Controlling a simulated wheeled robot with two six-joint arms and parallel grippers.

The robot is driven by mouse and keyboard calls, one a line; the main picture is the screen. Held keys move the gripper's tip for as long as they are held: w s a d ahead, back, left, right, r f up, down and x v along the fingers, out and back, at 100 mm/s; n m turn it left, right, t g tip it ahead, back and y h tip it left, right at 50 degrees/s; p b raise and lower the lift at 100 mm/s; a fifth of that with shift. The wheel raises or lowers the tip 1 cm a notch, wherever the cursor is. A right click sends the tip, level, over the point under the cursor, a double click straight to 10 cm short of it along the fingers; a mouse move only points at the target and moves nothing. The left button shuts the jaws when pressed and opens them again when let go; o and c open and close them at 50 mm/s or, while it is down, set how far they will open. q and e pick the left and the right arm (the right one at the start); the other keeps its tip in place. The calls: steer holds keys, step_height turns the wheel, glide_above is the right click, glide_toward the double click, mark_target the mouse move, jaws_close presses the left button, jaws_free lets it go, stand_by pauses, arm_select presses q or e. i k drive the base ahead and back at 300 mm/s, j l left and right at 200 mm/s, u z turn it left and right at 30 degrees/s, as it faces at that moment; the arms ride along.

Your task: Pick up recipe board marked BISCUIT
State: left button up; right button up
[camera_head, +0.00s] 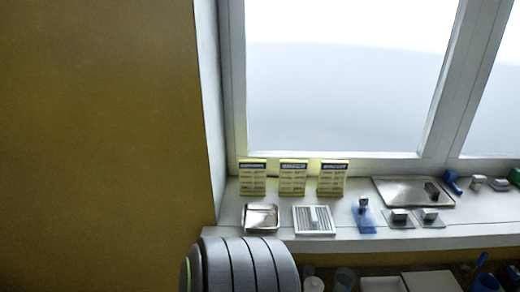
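Three yellow recipe boards stand upright in a row on the white window sill: a left board (252,178), a middle board (293,178) and a right board (332,179). Each has a dark heading strip on top and pale lines of text below. The headings are too small to read, so I cannot tell which is marked BISCUIT. Neither gripper is in view.
On the sill (350,238) are a metal tray (261,217), a ribbed grey plate (314,220), a blue item (366,220), small metal blocks and a large flat tray (408,187). A grey ribbed cylinder (243,266) stands in front. Containers crowd the lower right.

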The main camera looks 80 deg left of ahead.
mark_target(333, 174)
steer(key=u, duration=2.25)
